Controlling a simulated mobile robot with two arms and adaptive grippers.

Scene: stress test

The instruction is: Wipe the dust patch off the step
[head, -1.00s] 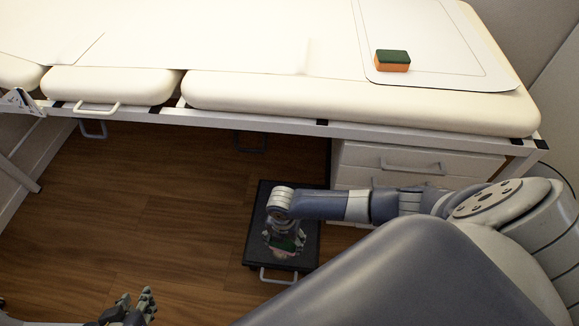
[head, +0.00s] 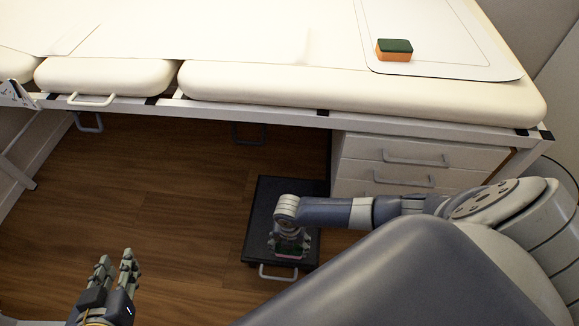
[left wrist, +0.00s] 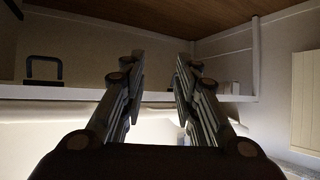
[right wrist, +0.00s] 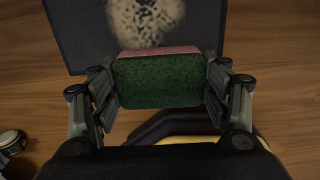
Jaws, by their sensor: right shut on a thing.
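The black step (head: 262,205) stands on the wood floor beside the white drawers; its top also shows in the right wrist view (right wrist: 83,38). A pale speckled dust patch (right wrist: 146,18) lies on the step's top in the right wrist view. My right gripper (head: 289,250) is over the near part of the step. It is shut on a sponge (right wrist: 160,82) with a green face and a pink side, held between both fingers in the right wrist view. I cannot tell whether the sponge touches the step. My left gripper (head: 117,262) is open and empty at the lower left.
A second sponge, green over orange (head: 394,50), lies on a mat on the cream padded bench (head: 300,85). White drawers (head: 418,165) stand right of the step. A grey handle (head: 279,275) sticks out at the step's near edge. Floor to the left is clear.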

